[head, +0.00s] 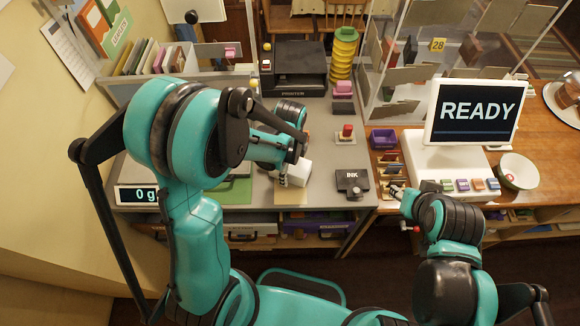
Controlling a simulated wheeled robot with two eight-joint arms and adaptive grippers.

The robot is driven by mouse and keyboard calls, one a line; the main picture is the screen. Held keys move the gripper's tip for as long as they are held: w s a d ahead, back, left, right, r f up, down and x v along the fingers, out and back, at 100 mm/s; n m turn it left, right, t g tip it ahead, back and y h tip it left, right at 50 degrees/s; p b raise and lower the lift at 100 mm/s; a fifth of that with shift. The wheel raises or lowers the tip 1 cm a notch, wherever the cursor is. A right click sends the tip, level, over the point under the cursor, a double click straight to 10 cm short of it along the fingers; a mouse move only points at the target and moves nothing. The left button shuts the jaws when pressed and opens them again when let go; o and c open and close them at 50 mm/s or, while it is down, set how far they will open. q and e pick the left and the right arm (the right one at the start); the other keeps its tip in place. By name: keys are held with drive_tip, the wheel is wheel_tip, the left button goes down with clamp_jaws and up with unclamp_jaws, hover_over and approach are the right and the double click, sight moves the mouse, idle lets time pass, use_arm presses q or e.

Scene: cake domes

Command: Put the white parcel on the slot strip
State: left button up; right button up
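The white parcel (299,172) is a small pale block over the grey counter, beside a tan mat (290,193). My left gripper (284,178) is at the parcel's left side, and its fingers overlap the parcel in the picture. The wrist hides part of it, so I cannot tell whether the fingers grip it or whether it is lifted. A wooden rack with several slots (391,168) stands right of the ink pad; I cannot tell whether it is the slot strip. My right gripper (397,191) is small and partly hidden near the rack's front end; its opening is unclear.
A black INK box (351,181) and a red-topped stamp (346,134) stand right of the parcel. A purple tray (383,138), the READY screen (477,112) and a bowl (517,171) are further right. A scale display (138,195) is at left. A black printer (294,68) stands behind.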

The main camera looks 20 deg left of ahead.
use_arm(q)
drive_tip(key=shift+r, duration=0.1)
drive_tip(key=shift+r+p, duration=0.3)
wheel_tip(320, 180, up, 11)
drive_tip(key=shift+r+p, duration=0.2)
drive_tip(key=shift+p, duration=0.85)
drive_tip(key=s+a+r+n+t, duration=0.5)
drive_tip(key=s+r+n+t, duration=0.2)
drive_tip(key=n, duration=1.2)
drive_tip(key=s+r, duration=0.1)
drive_tip(key=s, duration=0.1)
drive_tip(key=shift+s, duration=0.3)
drive_tip(key=shift+f, duration=0.15)
wheel_tip(320, 180, down, 16)
drive_tip(key=b, duration=1.6)
drive_tip(key=shift+f+b, duration=0.25)
drive_tip(key=shift+b, duration=0.05)
drive_tip(key=shift+r, duration=0.25)
